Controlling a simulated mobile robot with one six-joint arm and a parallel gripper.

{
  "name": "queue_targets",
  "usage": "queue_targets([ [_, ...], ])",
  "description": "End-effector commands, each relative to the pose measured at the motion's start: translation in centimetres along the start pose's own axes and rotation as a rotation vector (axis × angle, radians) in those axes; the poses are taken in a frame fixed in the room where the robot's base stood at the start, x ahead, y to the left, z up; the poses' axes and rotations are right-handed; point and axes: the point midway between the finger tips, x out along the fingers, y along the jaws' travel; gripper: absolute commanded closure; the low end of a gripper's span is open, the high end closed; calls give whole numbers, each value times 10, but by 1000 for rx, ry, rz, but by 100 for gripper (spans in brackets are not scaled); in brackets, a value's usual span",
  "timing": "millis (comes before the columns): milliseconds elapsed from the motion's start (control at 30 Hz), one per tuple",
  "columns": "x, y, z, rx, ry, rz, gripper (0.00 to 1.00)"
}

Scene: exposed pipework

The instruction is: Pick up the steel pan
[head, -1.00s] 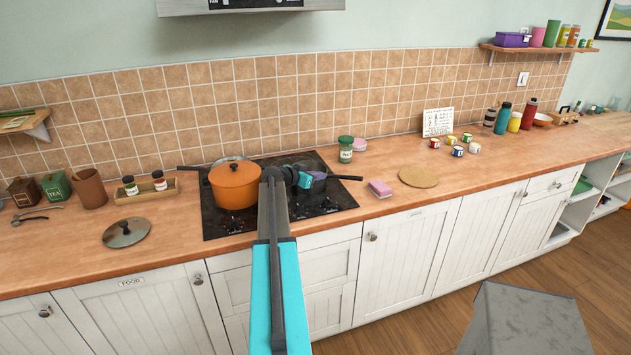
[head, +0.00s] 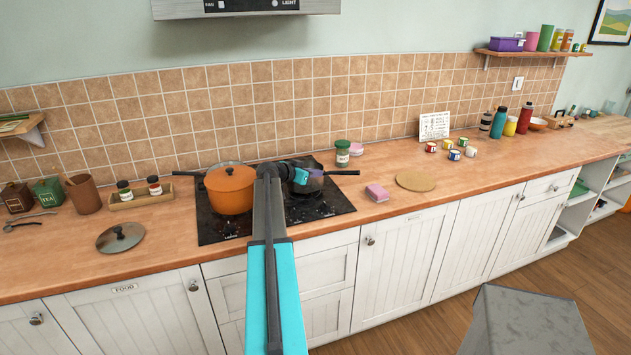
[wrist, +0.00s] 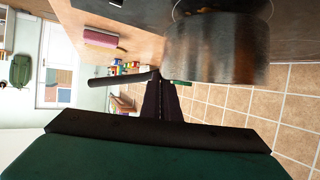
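The steel pan (head: 314,187) is at the right side of the hob, partly hidden behind my arm and gripper in the head view. Its dark handle (head: 343,173) points right. In the wrist view the pan's metal side (wrist: 215,50) fills the upper right, and the dark handle (wrist: 118,80) runs left from it. My gripper (head: 302,177) is at the handle's root beside the pan; its dark fingers (wrist: 163,92) close on the handle there. The pan appears slightly raised above the hob. The exact finger contact is partly hidden.
An orange pot (head: 231,190) stands on the hob (head: 225,230) just left of my arm. A green-lidded jar (head: 342,154) stands behind the handle and a pink sponge (head: 377,193) lies to the right. A glass lid (head: 120,237) lies far left. The range hood (head: 245,8) is overhead.

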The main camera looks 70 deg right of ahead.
Motion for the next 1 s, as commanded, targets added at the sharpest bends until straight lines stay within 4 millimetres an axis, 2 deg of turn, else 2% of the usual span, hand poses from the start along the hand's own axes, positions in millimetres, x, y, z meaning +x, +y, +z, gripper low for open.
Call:
queue_targets([
  [33, -2, 0, -5, 3, 4, -2, 100],
  [1000, -83, 86, 19, 2, 4, -1, 100],
])
